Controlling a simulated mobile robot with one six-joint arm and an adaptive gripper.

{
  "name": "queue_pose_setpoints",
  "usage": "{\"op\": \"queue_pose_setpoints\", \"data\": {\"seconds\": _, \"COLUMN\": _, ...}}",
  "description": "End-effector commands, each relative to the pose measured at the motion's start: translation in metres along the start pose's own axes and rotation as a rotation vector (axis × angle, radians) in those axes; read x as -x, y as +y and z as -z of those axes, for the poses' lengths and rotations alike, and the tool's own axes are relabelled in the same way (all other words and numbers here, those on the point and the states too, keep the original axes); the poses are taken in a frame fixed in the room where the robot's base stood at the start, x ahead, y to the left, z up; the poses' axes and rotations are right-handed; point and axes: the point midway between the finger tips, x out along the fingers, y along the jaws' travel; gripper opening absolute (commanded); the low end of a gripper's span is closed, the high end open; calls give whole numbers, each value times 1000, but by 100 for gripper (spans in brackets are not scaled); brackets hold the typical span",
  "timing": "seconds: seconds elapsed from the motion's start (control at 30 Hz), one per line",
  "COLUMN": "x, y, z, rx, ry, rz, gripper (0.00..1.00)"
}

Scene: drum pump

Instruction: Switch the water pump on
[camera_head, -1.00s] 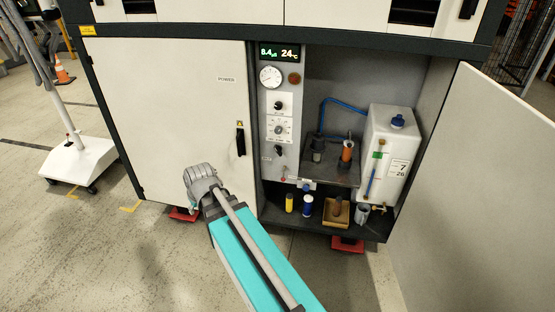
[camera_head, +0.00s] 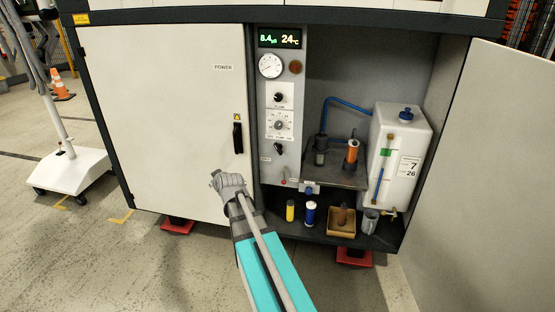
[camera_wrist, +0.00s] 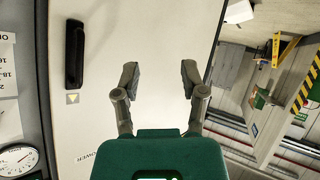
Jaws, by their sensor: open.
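A control panel (camera_head: 289,72) stands in the open part of the cabinet. It carries a lit display (camera_head: 280,39), a round gauge (camera_head: 270,66), an upper black knob (camera_head: 279,97), a dial (camera_head: 280,124) and a lower black switch (camera_head: 278,148). The small labels are too blurred to read, so I cannot tell which control is the pump's. My gripper (camera_wrist: 160,76) is open and empty in the wrist view, in front of the closed white door (camera_wrist: 120,35) marked POWER. The door's black handle (camera_wrist: 75,54) is to its left there.
An open door (camera_head: 490,170) stands at the right. A white tank (camera_head: 408,150), blue hose (camera_head: 345,104), metal tray (camera_head: 340,175) and orange cylinder (camera_head: 351,152) are inside. A wheeled stand (camera_head: 70,170) is at left.

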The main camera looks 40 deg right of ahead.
Motion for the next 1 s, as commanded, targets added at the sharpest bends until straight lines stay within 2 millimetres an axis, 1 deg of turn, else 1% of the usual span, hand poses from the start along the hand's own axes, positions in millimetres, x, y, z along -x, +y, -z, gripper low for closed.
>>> {"op": "queue_pose_setpoints", "data": {"seconds": 0.03, "x": -12, "y": 6, "z": -11, "rx": 5, "ry": 27, "rz": -22, "gripper": 54}}
{"op": "queue_pose_setpoints", "data": {"seconds": 0.2, "x": -31, "y": 35, "z": -20, "rx": 28, "ry": 120, "rz": -103, "gripper": 54}}
{"op": "queue_pose_setpoints", "data": {"seconds": 0.4, "x": -48, "y": 69, "z": -34, "rx": 56, "ry": 222, "rz": -209, "gripper": 54}}
{"op": "queue_pose_setpoints", "data": {"seconds": 0.7, "x": -66, "y": 123, "z": -59, "rx": 103, "ry": 357, "rz": -388, "gripper": 54}}
{"op": "queue_pose_setpoints", "data": {"seconds": 1.0, "x": -72, "y": 177, "z": -91, "rx": 152, "ry": 469, "rz": -590, "gripper": 54}}
